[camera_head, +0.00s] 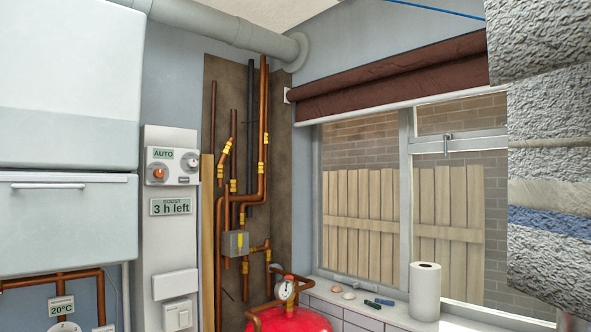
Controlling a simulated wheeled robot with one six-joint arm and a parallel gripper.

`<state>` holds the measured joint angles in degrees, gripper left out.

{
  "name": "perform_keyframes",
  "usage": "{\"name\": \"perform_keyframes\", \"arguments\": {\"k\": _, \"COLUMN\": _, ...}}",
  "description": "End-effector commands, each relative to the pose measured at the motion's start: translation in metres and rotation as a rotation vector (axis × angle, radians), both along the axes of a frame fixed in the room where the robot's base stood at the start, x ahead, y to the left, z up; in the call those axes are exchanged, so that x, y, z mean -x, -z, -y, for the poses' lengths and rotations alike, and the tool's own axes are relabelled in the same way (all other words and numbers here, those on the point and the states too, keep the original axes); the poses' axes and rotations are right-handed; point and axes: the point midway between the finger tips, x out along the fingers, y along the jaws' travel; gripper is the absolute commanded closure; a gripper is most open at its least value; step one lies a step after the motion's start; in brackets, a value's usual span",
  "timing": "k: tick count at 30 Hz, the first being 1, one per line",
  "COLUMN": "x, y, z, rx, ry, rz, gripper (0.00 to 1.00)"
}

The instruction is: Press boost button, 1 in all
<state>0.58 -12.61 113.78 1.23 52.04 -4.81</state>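A white control panel (169,245) stands upright on the wall left of centre. Its upper box (173,181) carries a green "AUTO" label (163,154), a round orange-red button or knob (158,173) and a grey round part (191,163) with a small dark label below it. No label that I can read marks which part is the boost button. My gripper is not in view.
White cabinets (65,225) flank the panel's left. Copper pipes (262,140) and a red vessel with a gauge (290,320) are to its right. A paper roll (425,290) stands on the windowsill. A stack of folded textiles (550,190) fills the right edge.

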Motion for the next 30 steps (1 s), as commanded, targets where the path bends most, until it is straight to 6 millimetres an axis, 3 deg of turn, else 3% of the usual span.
{"name": "perform_keyframes", "arguments": {"k": 1, "x": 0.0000, "y": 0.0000, "z": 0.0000, "rx": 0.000, "ry": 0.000, "rz": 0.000, "gripper": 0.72}}
{"name": "perform_keyframes", "arguments": {"k": 5, "x": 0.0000, "y": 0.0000, "z": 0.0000, "rx": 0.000, "ry": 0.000, "rz": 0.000, "gripper": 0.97}}
{"name": "perform_keyframes", "arguments": {"k": 6, "x": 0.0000, "y": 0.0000, "z": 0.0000, "rx": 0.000, "ry": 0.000, "rz": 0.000, "gripper": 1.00}}
{"name": "perform_keyframes", "arguments": {"k": 30, "x": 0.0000, "y": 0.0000, "z": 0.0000, "rx": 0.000, "ry": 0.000, "rz": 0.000, "gripper": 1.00}}
